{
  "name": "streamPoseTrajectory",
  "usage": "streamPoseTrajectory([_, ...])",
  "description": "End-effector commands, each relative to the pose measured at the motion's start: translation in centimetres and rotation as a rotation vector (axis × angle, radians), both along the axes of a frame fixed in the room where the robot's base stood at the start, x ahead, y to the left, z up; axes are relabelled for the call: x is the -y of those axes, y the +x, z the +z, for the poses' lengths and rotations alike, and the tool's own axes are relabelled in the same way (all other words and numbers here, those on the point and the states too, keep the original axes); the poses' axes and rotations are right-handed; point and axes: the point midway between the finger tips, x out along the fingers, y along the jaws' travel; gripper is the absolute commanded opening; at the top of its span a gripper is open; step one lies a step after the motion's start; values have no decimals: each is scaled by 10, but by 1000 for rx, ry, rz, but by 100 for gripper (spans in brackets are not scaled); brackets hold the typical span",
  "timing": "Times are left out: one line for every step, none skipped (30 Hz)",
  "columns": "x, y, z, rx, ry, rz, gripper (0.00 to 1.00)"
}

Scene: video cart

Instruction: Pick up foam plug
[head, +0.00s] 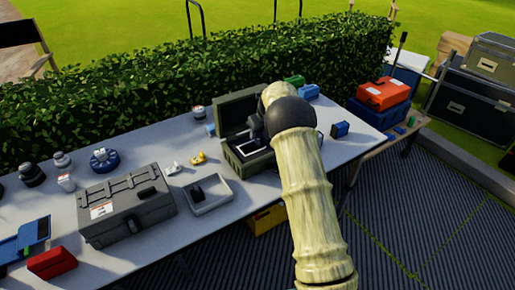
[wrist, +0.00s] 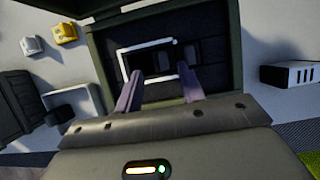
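An olive-green case (head: 248,160) stands open on the table, with its lid tilted up at the back. The case also shows in the wrist view (wrist: 235,62). Its inside holds dark foam (wrist: 205,33) with a pale, frame-shaped outline (wrist: 148,46) and dark block-like shapes (wrist: 162,61) within it. One of these may be the foam plug, but I cannot tell which. My gripper (wrist: 159,73) reaches into the case with its two fingers apart. I see nothing clearly held between them. In the head view my arm hides most of the case's inside and the gripper.
A grey tray (head: 224,196) and a grey hard case (head: 125,208) stand left of the green case. A blue box (head: 340,130) stands to its right. A hedge (head: 150,92) runs behind the table. Bare table (head: 190,240) lies in front of the tray.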

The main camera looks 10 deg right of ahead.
Motion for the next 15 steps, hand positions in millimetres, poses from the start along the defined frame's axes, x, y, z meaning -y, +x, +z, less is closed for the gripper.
streamPoseTrajectory([0,0,0,0,0,0,39])
streamPoseTrajectory([0,0,0,0,0,0,39])
streamPoseTrajectory([0,0,0,0,0,0,39])
streamPoseTrajectory([0,0,0,0,0,0,39])
streamPoseTrajectory([0,0,0,0,0,0,39])
streamPoseTrajectory([0,0,-1,-1,0,0,39])
streamPoseTrajectory([1,0,-2,-1,0,0,39])
streamPoseTrajectory([1,1,-5,-2,0,-1,39])
streamPoseTrajectory([1,2,-9,-3,0,-1,39])
streamPoseTrajectory([2,2,-12,-3,0,-1,39])
streamPoseTrajectory([2,4,-16,-3,0,-1,39])
streamPoseTrajectory([2,5,-22,-2,1,-1,39])
streamPoseTrajectory([2,7,-27,-2,1,-1,39])
streamPoseTrajectory([2,8,-31,-2,1,-1,39])
streamPoseTrajectory([1,10,-37,-3,1,1,39])
